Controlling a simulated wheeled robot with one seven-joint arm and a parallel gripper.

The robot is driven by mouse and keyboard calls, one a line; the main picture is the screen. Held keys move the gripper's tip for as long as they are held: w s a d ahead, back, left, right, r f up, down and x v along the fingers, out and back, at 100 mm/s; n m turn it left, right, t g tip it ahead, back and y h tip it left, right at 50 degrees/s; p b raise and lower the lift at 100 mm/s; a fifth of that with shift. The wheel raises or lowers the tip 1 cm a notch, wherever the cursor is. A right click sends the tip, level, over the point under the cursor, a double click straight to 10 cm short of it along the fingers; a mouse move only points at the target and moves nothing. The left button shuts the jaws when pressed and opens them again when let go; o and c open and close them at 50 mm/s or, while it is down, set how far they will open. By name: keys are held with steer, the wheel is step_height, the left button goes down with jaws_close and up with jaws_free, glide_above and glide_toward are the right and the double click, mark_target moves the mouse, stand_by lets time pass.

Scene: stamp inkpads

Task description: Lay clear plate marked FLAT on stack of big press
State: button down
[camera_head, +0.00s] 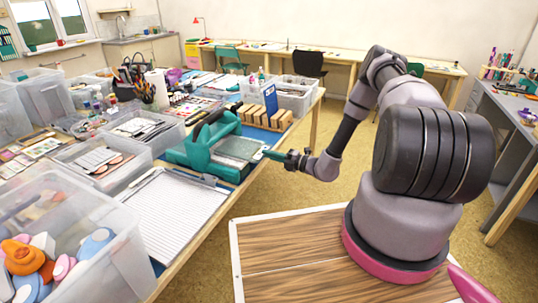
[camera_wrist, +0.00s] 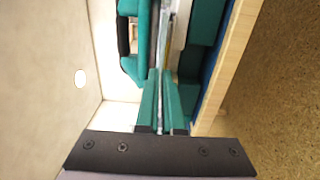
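The big press (camera_head: 207,143) is teal and stands on the table near its right edge; part of it also shows in the wrist view (camera_wrist: 136,68). A greyish, see-through flat plate (camera_head: 238,148) lies level over the press bed. My gripper (camera_head: 272,155) reaches in from the right at the plate's edge. In the wrist view my gripper (camera_wrist: 164,108) has its two teal fingers close together on a thin strip, the clear plate (camera_wrist: 167,62) seen edge-on. The FLAT marking cannot be read. Whether the plate touches the stack beneath is unclear.
A wooden block rack (camera_head: 265,115) stands behind the press. A white ribbed board (camera_head: 165,215) lies in front. Clear bins (camera_head: 75,240) crowd the left of the table. The table edge (camera_wrist: 228,65) runs close beside my gripper, with open floor beyond.

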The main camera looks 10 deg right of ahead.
stand_by(0.3)
steer(key=c, duration=1)
jaws_free()
steer(key=shift+s+d, duration=0.1)
steer(key=shift+v, duration=2.4)
